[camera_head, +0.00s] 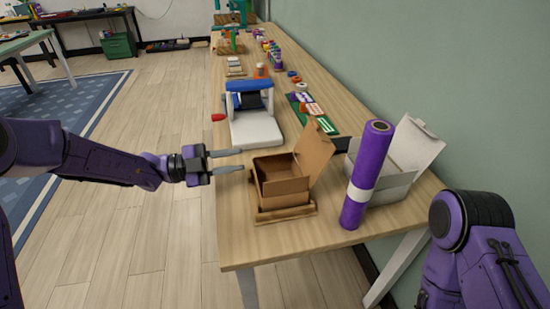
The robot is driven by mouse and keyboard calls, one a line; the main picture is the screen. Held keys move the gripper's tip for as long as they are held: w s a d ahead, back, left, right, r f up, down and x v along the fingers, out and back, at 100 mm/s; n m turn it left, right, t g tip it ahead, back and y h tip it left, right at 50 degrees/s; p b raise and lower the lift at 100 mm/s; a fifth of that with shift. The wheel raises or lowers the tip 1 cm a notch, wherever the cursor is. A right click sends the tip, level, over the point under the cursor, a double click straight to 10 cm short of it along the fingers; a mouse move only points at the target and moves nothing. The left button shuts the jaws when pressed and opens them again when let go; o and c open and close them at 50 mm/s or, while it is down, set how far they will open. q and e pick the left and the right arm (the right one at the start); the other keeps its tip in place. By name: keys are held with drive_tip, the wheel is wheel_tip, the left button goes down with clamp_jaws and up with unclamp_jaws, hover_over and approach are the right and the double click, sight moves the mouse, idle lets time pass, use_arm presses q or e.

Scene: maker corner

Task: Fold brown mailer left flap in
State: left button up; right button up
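The brown mailer (284,188) is an open cardboard box on the wooden table. Its lid (314,151) stands up, tilted, at the right back. A flap lies low along its near side. The left flap cannot be told clearly from the left wall at this size. My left gripper (241,160) is just left of the mailer, at about the height of its rim in the picture. Its two fingers are apart with nothing between them, pointing right. Contact with the mailer cannot be made out. My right arm shows at the lower right, but its gripper is out of view.
A purple roll (369,172) with a white band stands right of the mailer, before an open white box (405,160). A white device with a blue top (255,128) sits behind the mailer. The table's (238,240) near left corner is bare.

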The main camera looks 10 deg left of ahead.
use_arm(q)
drive_tip(key=p+x, duration=0.1)
drive_tip(key=x, duration=0.9)
drive_tip(key=shift+d, duration=0.2)
clamp_jaws()
